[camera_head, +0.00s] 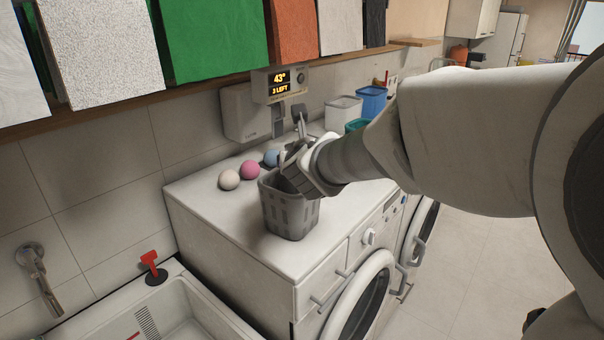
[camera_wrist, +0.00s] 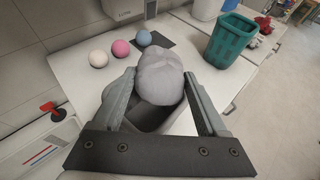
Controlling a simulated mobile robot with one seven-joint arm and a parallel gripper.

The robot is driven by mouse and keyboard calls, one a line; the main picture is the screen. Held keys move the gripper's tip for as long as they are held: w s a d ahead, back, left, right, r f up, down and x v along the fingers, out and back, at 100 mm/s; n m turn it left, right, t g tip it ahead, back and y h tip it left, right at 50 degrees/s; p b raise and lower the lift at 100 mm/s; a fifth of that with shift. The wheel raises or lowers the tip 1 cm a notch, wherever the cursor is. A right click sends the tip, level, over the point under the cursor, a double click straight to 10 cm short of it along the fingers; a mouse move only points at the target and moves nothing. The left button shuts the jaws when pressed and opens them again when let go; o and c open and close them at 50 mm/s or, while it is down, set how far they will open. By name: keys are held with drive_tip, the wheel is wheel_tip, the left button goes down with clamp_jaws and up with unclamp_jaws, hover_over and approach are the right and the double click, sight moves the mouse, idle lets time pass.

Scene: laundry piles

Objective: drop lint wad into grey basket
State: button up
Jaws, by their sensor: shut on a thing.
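The lint wad (camera_wrist: 160,78) is a rounded, pale grey lump in the wrist view. My gripper (camera_wrist: 159,84) is shut on it, with one finger on each side. The grey basket (camera_head: 291,214) stands upright near the front of the white washing machine top. In the head view my gripper (camera_head: 293,170) is at the basket's mouth, over its rim. The basket (camera_wrist: 183,124) also shows below the wad in the wrist view, partly hidden by the wad and fingers. The wad cannot be made out in the head view.
White (camera_head: 229,180), pink (camera_head: 250,170) and blue (camera_head: 271,158) balls lie behind the basket. A teal basket (camera_wrist: 231,40) stands to the right. A sink (camera_head: 165,312) is at the front left. The machine top left of the basket is clear.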

drive_tip(key=o, duration=1.2)
drive_tip(key=p+v, duration=0.5)
drive_tip(key=v, duration=1.2)
drive_tip(key=shift+s, duration=0.2)
